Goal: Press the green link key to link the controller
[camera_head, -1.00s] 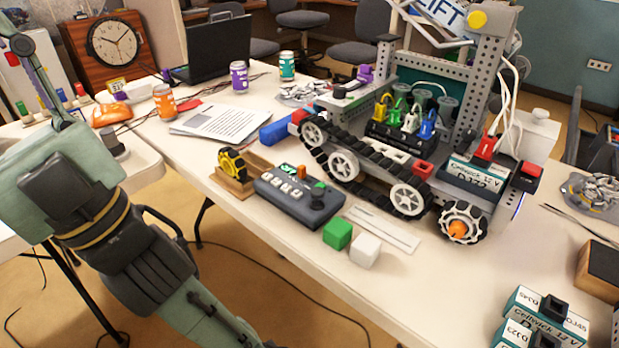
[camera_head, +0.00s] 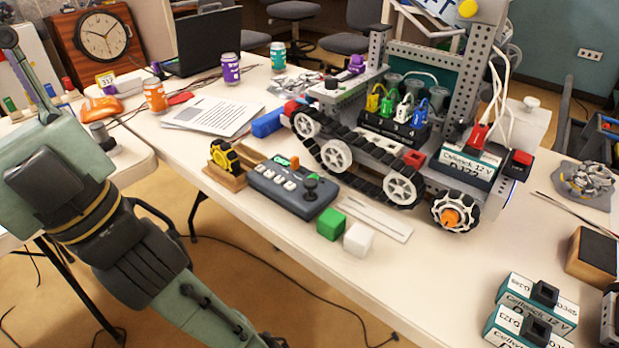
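The dark grey controller (camera_head: 262,190) lies on the white table near its front edge. It has several pale keys along its front and a black joystick (camera_head: 310,188) at its right. The print on the keys is too small to read. My arm runs down the left side of the picture, apart from the controller. My gripper is outside the picture, so its fingers are hidden.
A tracked robot (camera_head: 400,150) stands behind the controller. A green cube (camera_head: 330,224) and a white cube (camera_head: 358,239) sit at its front right. A yellow-black tape measure (camera_head: 225,157) is at its left. Batteries (camera_head: 535,305) stand at the right. The front table strip between is clear.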

